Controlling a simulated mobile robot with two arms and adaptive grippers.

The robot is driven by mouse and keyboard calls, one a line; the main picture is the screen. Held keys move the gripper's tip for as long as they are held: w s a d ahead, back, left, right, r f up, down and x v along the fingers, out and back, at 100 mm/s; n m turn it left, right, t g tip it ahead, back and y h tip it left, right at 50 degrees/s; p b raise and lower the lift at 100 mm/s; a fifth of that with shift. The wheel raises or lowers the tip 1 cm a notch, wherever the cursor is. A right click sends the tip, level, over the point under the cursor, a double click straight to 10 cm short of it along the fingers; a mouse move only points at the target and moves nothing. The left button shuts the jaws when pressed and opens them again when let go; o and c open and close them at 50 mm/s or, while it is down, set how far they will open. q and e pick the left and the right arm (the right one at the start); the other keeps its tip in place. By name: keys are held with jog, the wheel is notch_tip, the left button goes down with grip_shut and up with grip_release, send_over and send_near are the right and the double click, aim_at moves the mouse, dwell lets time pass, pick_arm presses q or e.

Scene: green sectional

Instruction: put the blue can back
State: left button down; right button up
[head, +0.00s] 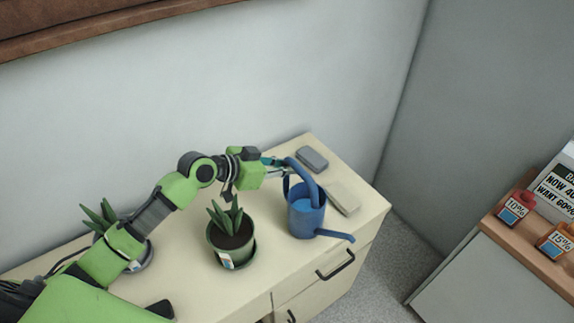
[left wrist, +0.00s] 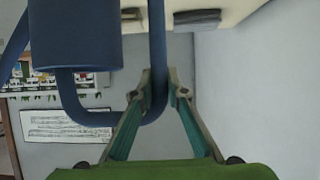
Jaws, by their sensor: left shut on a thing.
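The blue can is a blue watering can (head: 306,216) with a tall looped handle and a spout that points to the lower right. It looks upright at the right part of the cream cabinet top (head: 192,284). I cannot tell whether its base touches the top. My left gripper (head: 283,168) reaches it from the left and is shut on its handle. In the left wrist view the fingertips of the left gripper (left wrist: 156,90) close around the blue handle bar, and the can's body (left wrist: 75,35) is at the upper left. My right gripper is not in view.
A potted plant (head: 231,240) stands left of the can, below my left forearm. Another plant (head: 98,214) is farther left. A grey box (head: 312,159) and a beige block (head: 342,198) lie behind and right of the can. The cabinet's right edge is close.

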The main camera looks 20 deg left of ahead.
pick_arm(q)
jog(key=c, duration=2)
grip_release()
jog(key=b+v, duration=0.2)
jog(key=v, duration=1)
jog(key=shift+s, duration=0.1)
jog(key=shift+r, duration=0.1)
